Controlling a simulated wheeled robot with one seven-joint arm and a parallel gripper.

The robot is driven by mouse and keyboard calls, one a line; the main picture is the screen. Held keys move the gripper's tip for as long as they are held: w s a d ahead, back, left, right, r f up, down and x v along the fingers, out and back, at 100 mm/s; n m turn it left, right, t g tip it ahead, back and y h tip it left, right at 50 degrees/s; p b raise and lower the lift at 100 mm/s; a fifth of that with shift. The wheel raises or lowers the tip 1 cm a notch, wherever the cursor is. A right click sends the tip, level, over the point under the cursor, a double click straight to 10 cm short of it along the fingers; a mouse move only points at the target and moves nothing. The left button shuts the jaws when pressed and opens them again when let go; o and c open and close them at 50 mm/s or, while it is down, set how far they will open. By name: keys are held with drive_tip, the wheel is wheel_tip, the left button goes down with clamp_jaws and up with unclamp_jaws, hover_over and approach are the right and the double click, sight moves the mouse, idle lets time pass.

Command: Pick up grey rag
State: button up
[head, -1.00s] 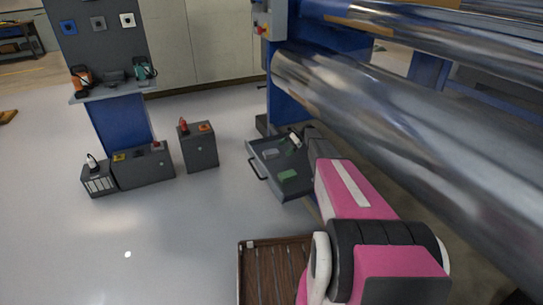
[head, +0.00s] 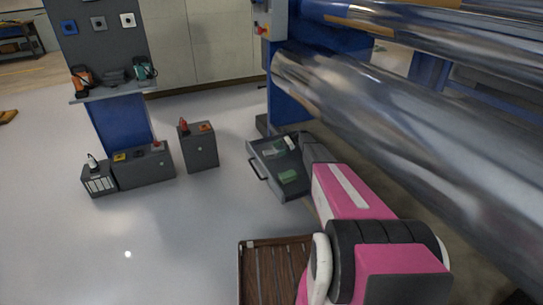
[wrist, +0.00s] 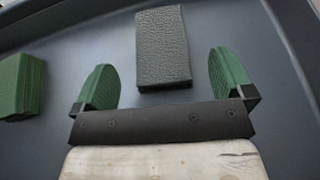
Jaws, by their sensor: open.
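The grey rag is a dark grey folded block with a leathery texture (wrist: 163,32); it lies in the tray in the wrist view, upper middle. It also shows as a small grey patch in the tray in the head view (head: 268,153). My gripper (wrist: 162,64) is open, with green fingertips to the left and right of the rag's near part. Gaps show on both sides, and the fingers do not visibly touch it. My gripper is small and partly hidden by my arm in the head view (head: 283,146).
Large metal rollers (head: 400,130) lie right. A brown slatted crate (head: 270,270) stands in front. Grey boxes (head: 145,168) stand left.

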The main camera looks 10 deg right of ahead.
sight(274, 151)
drive_tip(key=x, duration=0.4)
drive_tip(key=shift+d, duration=0.1)
drive_tip(key=c, duration=1)
